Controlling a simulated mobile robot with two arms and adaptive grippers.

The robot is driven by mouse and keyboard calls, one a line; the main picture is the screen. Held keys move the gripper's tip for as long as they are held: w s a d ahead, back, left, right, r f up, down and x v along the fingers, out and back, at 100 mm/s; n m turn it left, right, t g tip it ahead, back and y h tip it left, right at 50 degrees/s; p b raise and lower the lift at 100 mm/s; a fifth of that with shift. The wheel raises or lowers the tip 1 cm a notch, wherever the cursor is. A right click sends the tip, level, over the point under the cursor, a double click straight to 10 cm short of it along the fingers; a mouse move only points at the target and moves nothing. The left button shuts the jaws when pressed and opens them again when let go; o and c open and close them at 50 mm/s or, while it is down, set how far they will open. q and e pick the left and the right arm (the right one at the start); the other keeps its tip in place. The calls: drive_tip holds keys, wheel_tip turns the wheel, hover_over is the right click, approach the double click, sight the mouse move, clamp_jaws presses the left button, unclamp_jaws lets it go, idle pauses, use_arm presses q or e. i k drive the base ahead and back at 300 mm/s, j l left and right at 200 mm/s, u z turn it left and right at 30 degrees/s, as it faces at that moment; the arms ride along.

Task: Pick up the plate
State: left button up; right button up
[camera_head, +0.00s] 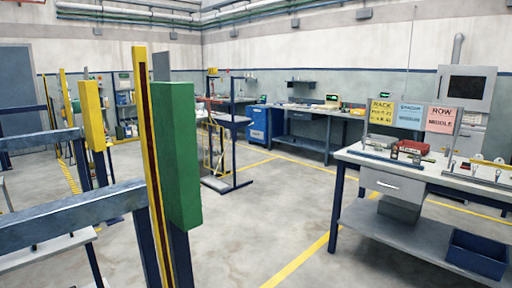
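I cannot make out any object that is clearly the plate. Neither of my grippers shows in the head view. A workbench (352,153) stands at the right with small items on top. Signs stand at its back: a yellow one reading RACK (381,112), a pale blue one (409,115) too small to read surely, and a pink one reading ROW MIDDLE (441,120). A red item (412,147) lies on the bench top.
A blue rack frame (75,214) with a yellow post (150,170) and a tall green block (176,155) stands close at left. A blue bin (478,254) is on the bench's lower shelf. Open floor (255,215) lies between rack and bench.

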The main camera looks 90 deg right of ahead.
sight(394, 156)
drive_tip(key=z, duration=3.8)
drive_tip(key=i, duration=0.1)
